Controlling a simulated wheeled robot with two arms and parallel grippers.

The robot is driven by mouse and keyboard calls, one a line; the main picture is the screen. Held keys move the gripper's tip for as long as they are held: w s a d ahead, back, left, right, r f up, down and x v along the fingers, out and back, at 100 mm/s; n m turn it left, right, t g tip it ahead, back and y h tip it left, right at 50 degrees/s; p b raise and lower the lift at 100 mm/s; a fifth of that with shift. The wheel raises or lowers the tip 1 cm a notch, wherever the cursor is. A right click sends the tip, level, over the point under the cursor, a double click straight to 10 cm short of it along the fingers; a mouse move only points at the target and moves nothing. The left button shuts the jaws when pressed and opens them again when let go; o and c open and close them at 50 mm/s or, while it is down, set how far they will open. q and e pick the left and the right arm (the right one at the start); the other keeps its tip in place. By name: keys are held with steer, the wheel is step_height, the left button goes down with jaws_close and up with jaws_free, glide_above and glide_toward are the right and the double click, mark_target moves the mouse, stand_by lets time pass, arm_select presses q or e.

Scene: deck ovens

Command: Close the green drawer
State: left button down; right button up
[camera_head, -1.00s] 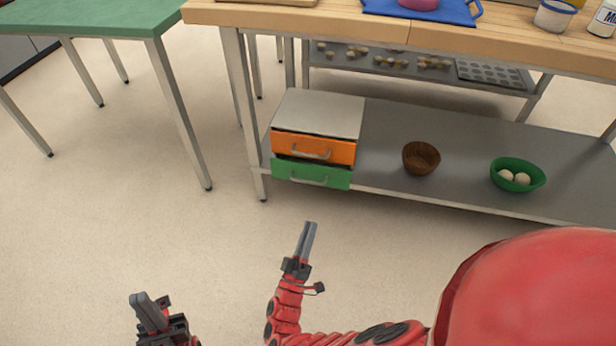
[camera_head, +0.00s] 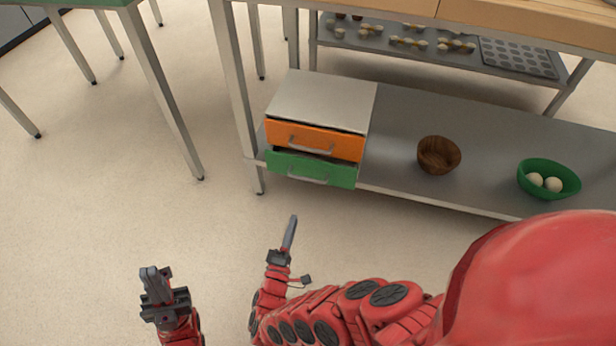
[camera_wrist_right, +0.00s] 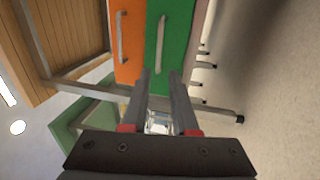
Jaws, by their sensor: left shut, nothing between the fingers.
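The green drawer (camera_head: 338,174) is the lower drawer of a small grey cabinet (camera_head: 325,98) on the table's lower shelf. Its front stands out from the cabinet, with a dark gap above it and a silver handle on its face. In the right wrist view the green front (camera_wrist_right: 180,35) is ahead of the fingers. My right gripper (camera_head: 292,222) is in front of and below the drawer, apart from it in the head view. Its two fingers (camera_wrist_right: 160,75) are apart with nothing held. My left gripper (camera_head: 150,270) is shut and empty, low at the left over the floor.
An orange drawer (camera_head: 290,134) above the green one also shows a dark gap along its top. A brown bowl (camera_head: 438,156) and a green bowl (camera_head: 548,190) with two pale round items stand on the shelf. Table legs (camera_head: 232,90) rise beside the cabinet. The floor in front is clear.

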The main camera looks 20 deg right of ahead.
mark_target(307, 179)
steer(key=b+x, duration=0.1)
steer(key=x, duration=1.4)
steer(key=shift+w+d+b, duration=0.15)
steer(key=shift+w+b, duration=0.05)
steer(key=shift+b, duration=0.1)
jaws_close()
stand_by(0.5)
